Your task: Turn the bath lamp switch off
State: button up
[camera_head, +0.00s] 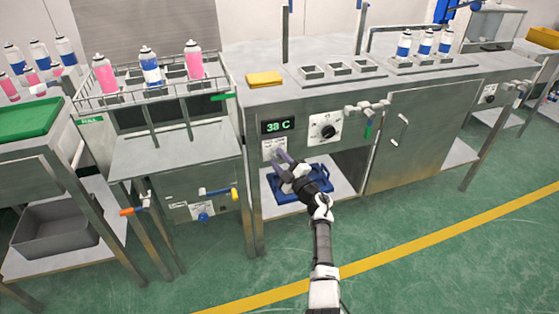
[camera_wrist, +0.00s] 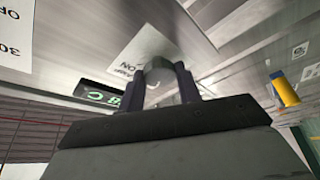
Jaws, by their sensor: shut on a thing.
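The lamp switch has a white label plate (camera_head: 271,146) on the steel front panel, below the green display. In the wrist view the plate (camera_wrist: 150,47) carries small print, and "ON" can be read beside the knob. The grey round switch knob (camera_wrist: 158,71) sits between my fingers. My gripper (camera_head: 281,156) is at the plate, and in the wrist view my gripper (camera_wrist: 166,83) is shut on the knob, one finger on each side. In the head view my gripper hides the knob. Which way the knob is turned I cannot tell.
A temperature display (camera_head: 278,125) reading about 38 C is just above, with a dial (camera_head: 324,131) to its right. A blue tray (camera_head: 283,187) lies on the shelf below. Valve handles (camera_head: 366,110) jut out at right. A yellow sponge-like block (camera_head: 264,79) lies on top.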

jog(key=o, duration=1)
jog(key=shift+c, duration=0.2)
jog(key=p+v, duration=0.1)
jog(key=v, duration=1.3)
jog(key=shift+w, duration=0.15)
